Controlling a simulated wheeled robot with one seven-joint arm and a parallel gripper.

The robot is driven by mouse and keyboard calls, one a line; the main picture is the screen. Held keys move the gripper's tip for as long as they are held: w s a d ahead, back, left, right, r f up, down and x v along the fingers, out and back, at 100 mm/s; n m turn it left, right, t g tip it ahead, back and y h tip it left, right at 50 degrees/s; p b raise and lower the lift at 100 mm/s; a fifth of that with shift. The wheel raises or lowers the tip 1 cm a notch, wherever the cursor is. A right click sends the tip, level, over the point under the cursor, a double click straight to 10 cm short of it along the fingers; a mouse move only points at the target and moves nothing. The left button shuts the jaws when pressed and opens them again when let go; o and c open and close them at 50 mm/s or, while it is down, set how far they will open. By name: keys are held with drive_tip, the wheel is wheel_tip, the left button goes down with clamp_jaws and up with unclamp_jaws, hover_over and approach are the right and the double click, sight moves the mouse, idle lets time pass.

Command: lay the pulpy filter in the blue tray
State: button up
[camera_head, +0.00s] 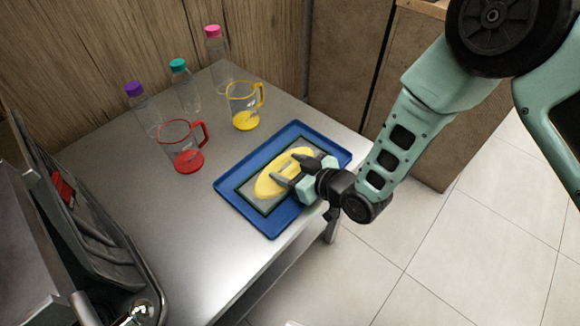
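The pulpy filter (263,190) is a flat grey rectangle with a dark rim and a yellow oval mound of pulp on it. It lies inside the blue tray (231,185), at a slant like the tray's own, on the metal table. My gripper (286,168) reaches in from the right over the filter's right half. Its two fingers are spread apart, with yellow pulp showing between them. Whether the fingers touch the filter or pulp cannot be told. My gripper hides part of the filter's right side and the tray's right edge.
A yellow-based jug (244,119) and a red-based jug (188,160) stand left of the tray. Bottles with purple (134,89), teal (178,65) and pink (212,31) caps stand behind. A dark machine (75,225) is at left. The table's front left is clear.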

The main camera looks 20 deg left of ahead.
drive_tip(key=shift+r, duration=0.25)
drive_tip(key=v, duration=1.2)
drive_tip(key=shift+w, duration=0.15)
drive_tip(key=s+d+r+m+g+h, duration=0.35)
drive_tip(key=d+r+h, duration=0.55)
drive_tip(key=d+r, duration=0.35)
drive_tip(key=s+d+r+m+g+h, duration=0.2)
drive_tip(key=s+d+r, duration=0.3)
drive_tip(key=s, duration=0.4)
drive_tip(key=shift+s+d+h, duration=0.35)
drive_tip(key=shift+d+h, duration=0.15)
drive_tip(key=shift+d, duration=0.15)
drive_tip(key=shift+r, duration=0.1)
